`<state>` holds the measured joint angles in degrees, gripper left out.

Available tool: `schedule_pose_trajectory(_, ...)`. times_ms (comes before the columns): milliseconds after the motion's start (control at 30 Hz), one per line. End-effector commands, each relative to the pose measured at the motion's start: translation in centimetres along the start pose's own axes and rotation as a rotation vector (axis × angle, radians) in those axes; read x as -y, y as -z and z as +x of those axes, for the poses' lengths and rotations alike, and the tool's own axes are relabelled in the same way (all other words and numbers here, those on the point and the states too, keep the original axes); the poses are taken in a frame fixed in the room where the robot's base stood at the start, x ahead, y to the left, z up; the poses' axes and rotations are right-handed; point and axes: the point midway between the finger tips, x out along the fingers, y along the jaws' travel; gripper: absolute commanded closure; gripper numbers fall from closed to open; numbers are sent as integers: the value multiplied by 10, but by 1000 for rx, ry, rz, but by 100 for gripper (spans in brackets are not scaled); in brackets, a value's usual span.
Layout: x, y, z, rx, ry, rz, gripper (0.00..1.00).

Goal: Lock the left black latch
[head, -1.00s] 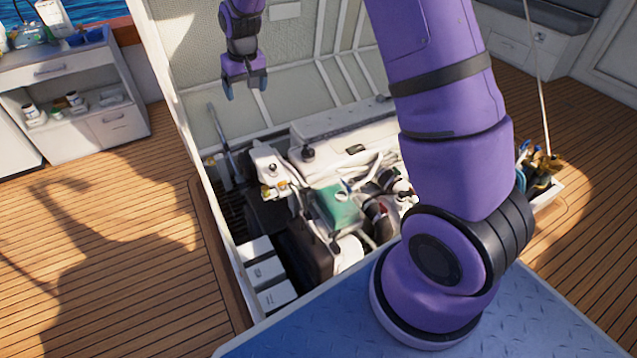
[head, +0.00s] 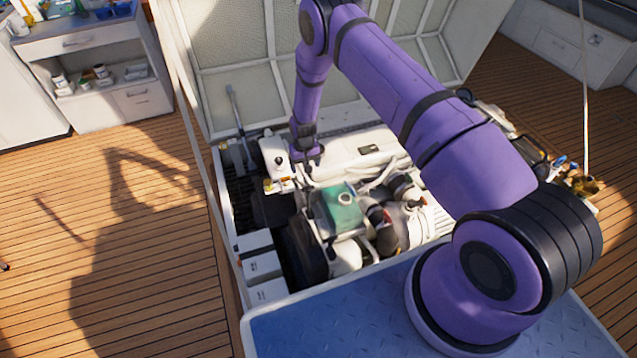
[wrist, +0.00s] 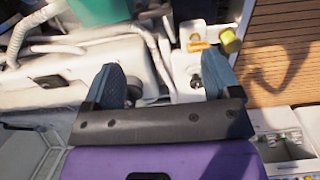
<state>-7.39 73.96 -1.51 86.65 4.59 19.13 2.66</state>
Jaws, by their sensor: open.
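The left black latch (wrist: 134,88) seems to be the dark round piece on the white engine cover, beside the inner side of my left finger in the wrist view and partly hidden by it. In the head view my gripper hides it. A second, flatter black latch lies on the same cover (wrist: 47,81), farther left in the wrist view and to the right in the head view (head: 369,148). My gripper (wrist: 163,68) is open, with nothing held between its fingers. In the head view, it (head: 307,158) points down just over the cover; contact cannot be told.
A green box (head: 338,208) and pipes fill the engine bay in front. A white unit (head: 274,150) with a black knob stands left of my gripper. The raised hatch lid (head: 245,65) stands behind. White boxes (head: 262,266) line the bay's left side.

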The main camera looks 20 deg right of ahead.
Motion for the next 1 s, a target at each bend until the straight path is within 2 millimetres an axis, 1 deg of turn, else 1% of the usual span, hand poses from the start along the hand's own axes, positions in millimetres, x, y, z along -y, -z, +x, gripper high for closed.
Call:
schedule_pose_trajectory(33,1,-2,8,3,-1,-1,17)
schedule_pose_trajectory(267,0,-4,26,6,-2,-1,17)
schedule_pose_trajectory(367,0,-5,40,8,-2,-1,17)
schedule_pose_trajectory(600,0,-5,82,6,-2,-1,17)
schedule_pose_trajectory(700,0,-5,97,6,-2,-1,17)
schedule_pose_trajectory(833,0,-4,111,6,-2,-1,17)
schedule_pose_trajectory(1000,0,-4,121,5,-2,-1,17)
